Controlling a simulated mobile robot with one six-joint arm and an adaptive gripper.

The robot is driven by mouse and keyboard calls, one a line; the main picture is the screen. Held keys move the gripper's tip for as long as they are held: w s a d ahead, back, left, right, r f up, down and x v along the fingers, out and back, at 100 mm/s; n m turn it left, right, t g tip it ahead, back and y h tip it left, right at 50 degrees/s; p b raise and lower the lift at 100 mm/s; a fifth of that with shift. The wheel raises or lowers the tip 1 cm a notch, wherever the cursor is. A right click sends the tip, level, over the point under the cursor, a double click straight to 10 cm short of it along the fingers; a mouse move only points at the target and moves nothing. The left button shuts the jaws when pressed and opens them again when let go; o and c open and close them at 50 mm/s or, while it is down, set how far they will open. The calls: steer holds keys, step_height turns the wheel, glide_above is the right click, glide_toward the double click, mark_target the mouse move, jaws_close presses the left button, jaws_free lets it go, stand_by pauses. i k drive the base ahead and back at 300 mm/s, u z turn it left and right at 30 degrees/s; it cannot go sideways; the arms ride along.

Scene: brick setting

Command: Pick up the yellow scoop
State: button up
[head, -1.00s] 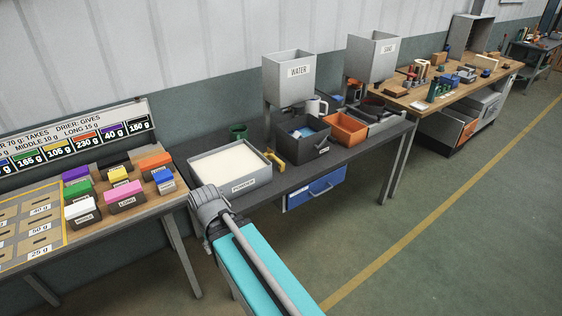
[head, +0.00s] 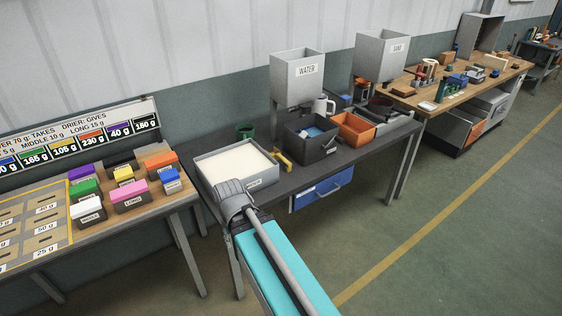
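A small yellow thing (head: 283,160), probably the yellow scoop, is on the dark bench between the white powder tray (head: 262,181) and a dark grey bin (head: 311,150). Only a short yellow part of it shows, and its full shape is too small to tell. My arm reaches up from the bottom of the head view and partly covers the front of the powder tray. My gripper is not in view.
An orange bin (head: 354,130) stands right of the dark bin. WATER (head: 297,73) and SAND (head: 381,58) hoppers stand behind. A green cup (head: 245,131) is behind the tray. A blue drawer (head: 322,189) hangs below.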

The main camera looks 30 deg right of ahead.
mark_target(276, 155)
steer(key=z, duration=0.05)
steer(key=i, duration=1)
steer(key=u, duration=0.05)
